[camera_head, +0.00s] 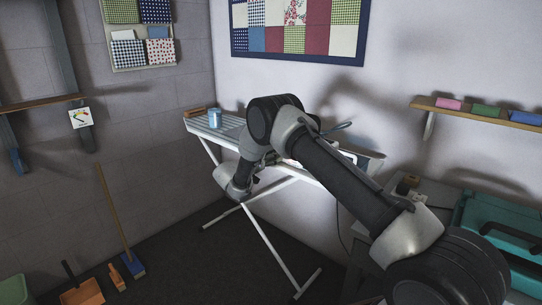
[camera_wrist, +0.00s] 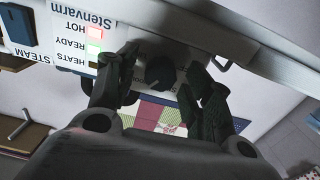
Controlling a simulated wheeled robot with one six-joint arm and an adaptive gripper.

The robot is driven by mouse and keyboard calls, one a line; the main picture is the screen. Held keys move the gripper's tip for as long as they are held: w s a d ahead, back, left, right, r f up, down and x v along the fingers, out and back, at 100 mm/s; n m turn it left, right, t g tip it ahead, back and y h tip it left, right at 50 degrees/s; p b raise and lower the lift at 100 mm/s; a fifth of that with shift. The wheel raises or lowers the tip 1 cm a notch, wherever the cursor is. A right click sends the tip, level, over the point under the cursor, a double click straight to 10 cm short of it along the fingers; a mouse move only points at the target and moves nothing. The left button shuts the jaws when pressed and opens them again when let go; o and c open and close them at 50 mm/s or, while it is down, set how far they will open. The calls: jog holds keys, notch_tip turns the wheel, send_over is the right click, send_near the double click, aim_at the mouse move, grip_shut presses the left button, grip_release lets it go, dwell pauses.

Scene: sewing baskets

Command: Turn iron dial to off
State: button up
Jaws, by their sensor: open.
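The iron's control panel (camera_wrist: 118,27) is upside down in the wrist view, with the words Stenvarm, HOT, READY, HEATS and STEAM. A dark round dial (camera_wrist: 160,73) stands out from the panel. My gripper (camera_wrist: 163,62) is open, with one finger on the left of the dial and one on the right. Gaps show on both sides, and I cannot tell whether either finger touches it. In the head view my arm hides the dial and the fingertips.
A teal basket (camera_head: 487,212) is at the right. A broom (camera_head: 118,220) and an orange dustpan (camera_head: 82,293) are at the left.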

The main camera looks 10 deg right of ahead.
jog(key=c, duration=1)
jog(key=shift+n, duration=0.3)
jog(key=shift+f+n, duration=0.1)
jog(key=shift+n, duration=2.6)
jog(key=o, duration=1)
